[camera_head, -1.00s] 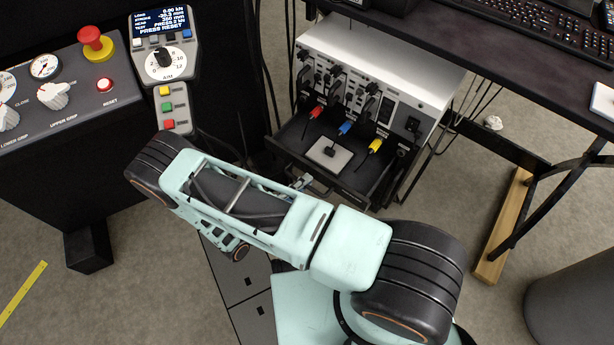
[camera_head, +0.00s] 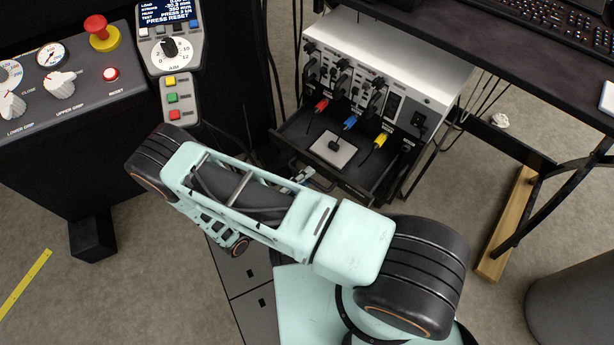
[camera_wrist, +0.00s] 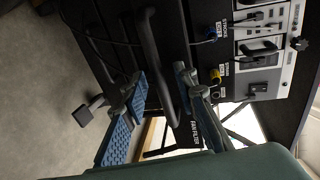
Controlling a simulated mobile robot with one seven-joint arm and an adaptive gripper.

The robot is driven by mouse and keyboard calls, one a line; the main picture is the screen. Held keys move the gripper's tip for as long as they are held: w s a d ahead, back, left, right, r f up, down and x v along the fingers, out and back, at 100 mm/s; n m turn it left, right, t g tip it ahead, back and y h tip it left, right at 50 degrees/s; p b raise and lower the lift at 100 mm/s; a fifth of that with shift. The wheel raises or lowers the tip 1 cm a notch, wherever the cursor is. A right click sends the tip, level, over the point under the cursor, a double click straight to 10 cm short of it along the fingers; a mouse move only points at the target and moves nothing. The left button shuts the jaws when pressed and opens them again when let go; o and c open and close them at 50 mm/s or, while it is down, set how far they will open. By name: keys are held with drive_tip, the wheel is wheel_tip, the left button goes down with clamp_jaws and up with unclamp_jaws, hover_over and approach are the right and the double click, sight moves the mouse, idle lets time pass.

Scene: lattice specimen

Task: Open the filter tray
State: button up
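The filter tray (camera_head: 375,173) is a dark drawer low in the white-topped cabinet. In the head view it stands out from the cabinet front, with a pale square plate (camera_head: 334,149) bearing a black piece inside. In the wrist view the tray's dark front shows a "FAN FILTER" label (camera_wrist: 170,124) and a dark curved bar handle (camera_wrist: 157,62). My gripper (camera_wrist: 160,79) is open, with its blue-padded fingers on either side of the handle's lower part. I cannot tell whether either finger touches it. In the head view my arm hides most of the gripper.
Red, blue and yellow plugs (camera_head: 380,140) sit in the cabinet (camera_head: 425,75) above the tray. A desk (camera_head: 500,45) with a keyboard stands at right, its leg on a wooden foot (camera_head: 507,225). A control console (camera_head: 90,90) stands at left.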

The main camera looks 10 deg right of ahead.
drive_tip(key=v, duration=1.1)
drive_tip(key=shift+d, duration=0.1)
